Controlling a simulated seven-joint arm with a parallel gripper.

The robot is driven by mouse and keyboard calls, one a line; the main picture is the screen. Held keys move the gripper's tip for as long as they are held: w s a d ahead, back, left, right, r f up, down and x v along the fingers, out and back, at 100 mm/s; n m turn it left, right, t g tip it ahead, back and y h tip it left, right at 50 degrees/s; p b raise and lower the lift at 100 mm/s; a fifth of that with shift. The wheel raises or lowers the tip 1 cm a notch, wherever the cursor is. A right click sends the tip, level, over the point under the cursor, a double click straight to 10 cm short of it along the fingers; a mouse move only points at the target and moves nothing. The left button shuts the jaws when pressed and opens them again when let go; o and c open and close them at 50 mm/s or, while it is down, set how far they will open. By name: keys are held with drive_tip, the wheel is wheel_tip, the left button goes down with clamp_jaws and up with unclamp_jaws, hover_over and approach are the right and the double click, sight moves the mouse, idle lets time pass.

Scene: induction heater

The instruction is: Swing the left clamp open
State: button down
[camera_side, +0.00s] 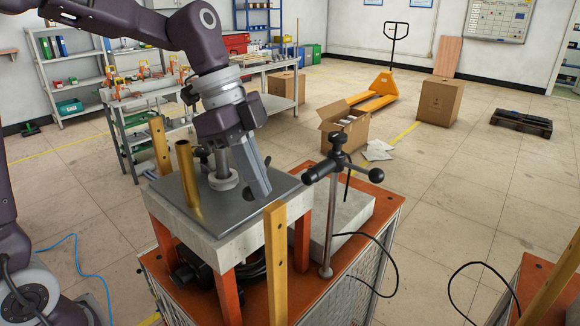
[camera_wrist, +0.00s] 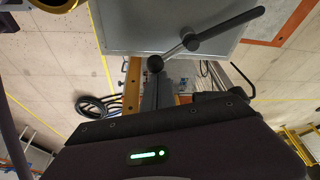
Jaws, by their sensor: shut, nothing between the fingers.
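A clamp (camera_side: 336,172) with a black grip, a ball-ended bar and a steel post stands at the right of the heater in the side view, apart from my gripper. A second clamp, with a steel rod and round pad (camera_side: 222,181), is mostly hidden behind my gripper (camera_side: 262,192) over the dark plate (camera_side: 200,225). My gripper points down and is shut and empty, close beside that rod; contact cannot be told. The wrist view shows a clamp lever with a black grip (camera_wrist: 228,29) and ball knob (camera_wrist: 155,63), just beyond my fingers; which clamp it is is unclear.
A brass cylinder (camera_side: 188,176) stands upright at the plate's left. Upright brass-coloured bars (camera_side: 275,262) rise at the heater's corners. The orange frame (camera_side: 228,280) carries a pale block under the plate. A black cable (camera_side: 392,268) hangs at the right.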

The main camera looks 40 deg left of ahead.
drive_tip(key=shift+s+a, duration=0.25)
drive_tip(key=shift+a, duration=0.1)
idle(0.6)
drive_tip(key=w+v, duration=0.1)
drive_tip(key=v, duration=0.9)
drive_tip(key=shift+s, duration=0.45)
drive_tip(key=shift+a, duration=0.1)
drive_tip(key=s+a+f+n+t+y, duration=0.1)
drive_tip(key=s+f+n+t+y, duration=0.1)
drive_tip(key=s+f+n, duration=0.3)
drive_tip(key=s+a+f+n+t+y, duration=0.1)
drive_tip(key=s+f+n+t, duration=0.1)
drive_tip(key=s+f+n, duration=0.3)
drive_tip(key=s+n, duration=0.4)
drive_tip(key=s, duration=0.3)
drive_tip(key=shift+f+y, duration=0.2)
drive_tip(key=shift+y, duration=0.2)
